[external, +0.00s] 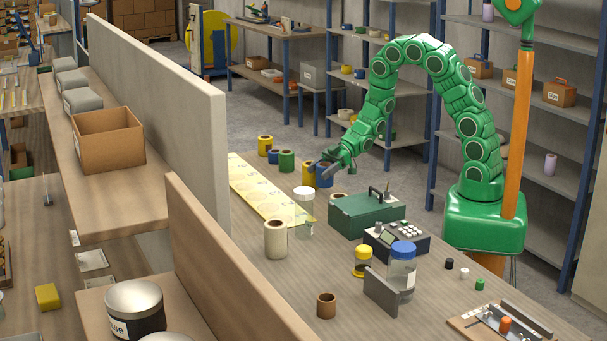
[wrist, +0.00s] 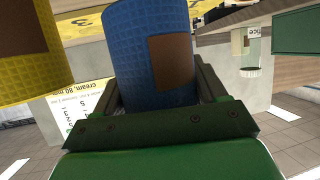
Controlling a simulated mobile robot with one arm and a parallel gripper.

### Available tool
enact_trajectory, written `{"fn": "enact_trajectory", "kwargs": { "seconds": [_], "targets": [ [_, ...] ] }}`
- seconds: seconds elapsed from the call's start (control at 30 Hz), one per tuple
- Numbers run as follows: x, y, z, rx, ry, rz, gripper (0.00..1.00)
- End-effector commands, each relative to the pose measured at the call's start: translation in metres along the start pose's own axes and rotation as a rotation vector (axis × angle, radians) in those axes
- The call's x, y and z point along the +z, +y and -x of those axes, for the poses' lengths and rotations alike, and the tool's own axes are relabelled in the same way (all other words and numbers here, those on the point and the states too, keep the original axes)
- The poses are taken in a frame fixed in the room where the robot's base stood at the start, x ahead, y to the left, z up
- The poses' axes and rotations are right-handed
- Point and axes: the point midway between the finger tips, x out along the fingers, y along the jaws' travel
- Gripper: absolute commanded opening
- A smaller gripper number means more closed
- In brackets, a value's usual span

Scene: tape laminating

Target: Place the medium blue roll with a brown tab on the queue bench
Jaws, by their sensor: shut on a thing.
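The blue roll with a brown tab (wrist: 155,50) is between my gripper's fingers in the wrist view, and the tab faces the camera. My gripper (external: 325,168) is shut on it. In the external view the blue roll (external: 325,178) is partly covered by the gripper, low over the table behind the yellow mat. A yellow roll with a brown tab (wrist: 22,50) is just left of it in the wrist view. No label shows which bench is the queue bench. A workbench (external: 277,33) stands at the back.
A green roll (external: 286,160), a yellow roll (external: 265,144) and a white-lidded jar (external: 304,200) stand near the gripper. A green box (external: 350,216) with a handle lies in front of the arm. The yellow mat (external: 250,185) has bare room.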

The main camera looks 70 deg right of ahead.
Motion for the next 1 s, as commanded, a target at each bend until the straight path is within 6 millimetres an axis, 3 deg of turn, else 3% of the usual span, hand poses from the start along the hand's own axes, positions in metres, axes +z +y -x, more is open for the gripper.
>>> {"fn": "enact_trajectory", "kwargs": {
  "seconds": [0.73, 1.0],
  "targets": [
    [0.043, 0.0, -0.018, -0.001, 0.001, -0.001, 0.39],
    [0.045, 0.0, -0.019, 0.0, 0.001, 0.0, 0.39]
  ]
}}
